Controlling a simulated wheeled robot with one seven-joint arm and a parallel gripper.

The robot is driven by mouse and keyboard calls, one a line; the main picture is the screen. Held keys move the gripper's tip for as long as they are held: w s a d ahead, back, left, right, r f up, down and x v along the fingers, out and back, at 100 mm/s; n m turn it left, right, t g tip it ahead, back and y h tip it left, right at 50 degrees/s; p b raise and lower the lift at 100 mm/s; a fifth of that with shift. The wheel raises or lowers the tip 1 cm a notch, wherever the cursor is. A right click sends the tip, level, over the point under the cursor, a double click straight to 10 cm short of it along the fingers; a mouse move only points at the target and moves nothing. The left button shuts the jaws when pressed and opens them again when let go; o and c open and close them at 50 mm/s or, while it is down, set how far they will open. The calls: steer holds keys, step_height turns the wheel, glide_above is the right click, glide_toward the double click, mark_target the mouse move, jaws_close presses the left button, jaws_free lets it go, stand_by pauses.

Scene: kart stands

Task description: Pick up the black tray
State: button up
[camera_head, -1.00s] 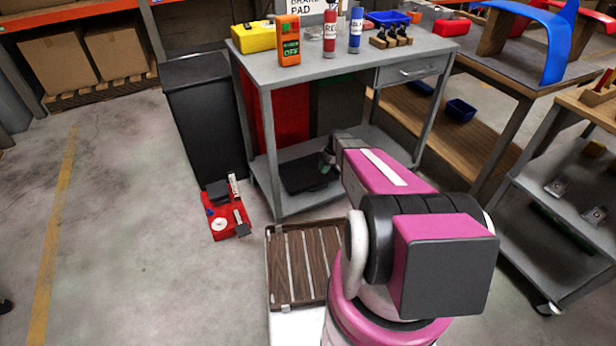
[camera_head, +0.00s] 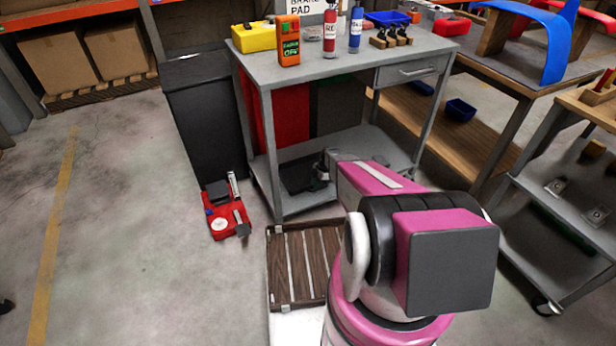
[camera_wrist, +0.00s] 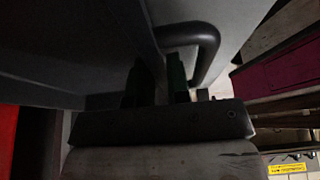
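The black tray (camera_head: 300,176) lies on the lower shelf of the grey cart, partly hidden by my arm and gripper. My gripper (camera_head: 322,170) is low over that shelf, at the tray's right side. In the wrist view, a large dark surface (camera_wrist: 70,45), apparently the tray, fills the upper left, with a curved black handle (camera_wrist: 207,48) beside it. The two green-lined fingers of my gripper (camera_wrist: 160,85) stand apart, close to the handle. The view is dark, and I cannot tell whether either finger touches it.
The cart's upper shelf (camera_head: 345,68) is above my gripper, and its legs stand on both sides. A slatted wooden crate (camera_head: 297,262) lies in front.

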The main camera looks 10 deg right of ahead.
jaws_close()
steer(key=shift+r, duration=0.1)
